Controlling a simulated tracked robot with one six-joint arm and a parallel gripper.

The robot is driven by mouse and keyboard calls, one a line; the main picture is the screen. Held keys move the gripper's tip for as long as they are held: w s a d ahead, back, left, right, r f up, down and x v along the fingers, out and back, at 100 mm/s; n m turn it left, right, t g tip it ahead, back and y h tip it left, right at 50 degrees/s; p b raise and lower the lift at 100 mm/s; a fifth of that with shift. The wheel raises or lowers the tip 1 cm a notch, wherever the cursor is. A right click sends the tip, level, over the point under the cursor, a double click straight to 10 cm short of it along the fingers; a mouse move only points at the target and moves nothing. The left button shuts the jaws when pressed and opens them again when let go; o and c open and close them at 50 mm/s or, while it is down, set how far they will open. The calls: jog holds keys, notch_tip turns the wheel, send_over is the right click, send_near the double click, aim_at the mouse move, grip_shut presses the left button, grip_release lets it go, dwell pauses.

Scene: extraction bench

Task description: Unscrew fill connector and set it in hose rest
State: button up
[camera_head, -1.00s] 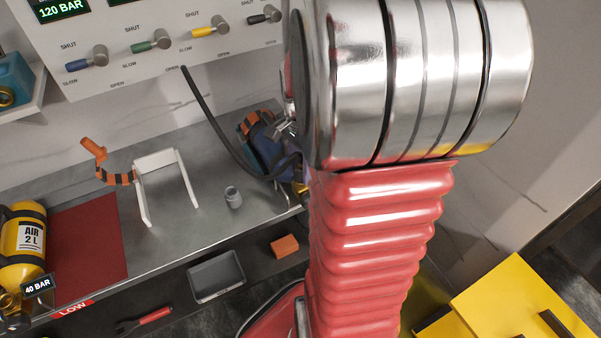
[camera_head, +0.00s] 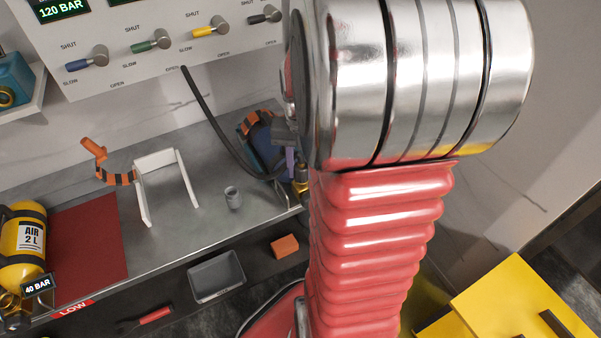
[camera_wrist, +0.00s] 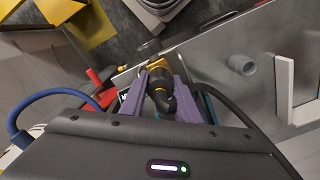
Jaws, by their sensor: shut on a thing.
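My gripper (camera_wrist: 160,98) is shut on the dark fill connector (camera_wrist: 161,100), with its purple fingers on either side of it. The connector is at the brass valve (camera_wrist: 158,66); I cannot tell whether its thread is still engaged. In the head view, the gripper (camera_head: 288,160) is partly hidden by my arm, beside a blue cylinder (camera_head: 247,149) with an orange-black strap. The black hose (camera_head: 213,122) runs from the panel down to the gripper. A grey cup (camera_head: 233,199) and a white frame (camera_head: 141,200) stand on the bench; I cannot tell which is the hose rest.
A grey tray (camera_head: 216,277), an orange block (camera_head: 285,246) and a red-handled tool (camera_head: 155,316) lie on the lower shelf. The bench around the cup is clear.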

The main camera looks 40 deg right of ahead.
jog(key=n, duration=0.6)
jog(key=shift+w+r+n, duration=0.1)
jog(key=shift+n, duration=0.2)
jog(key=n, duration=0.7)
jog(key=o, duration=1.2)
jog(key=shift+c, duration=0.2)
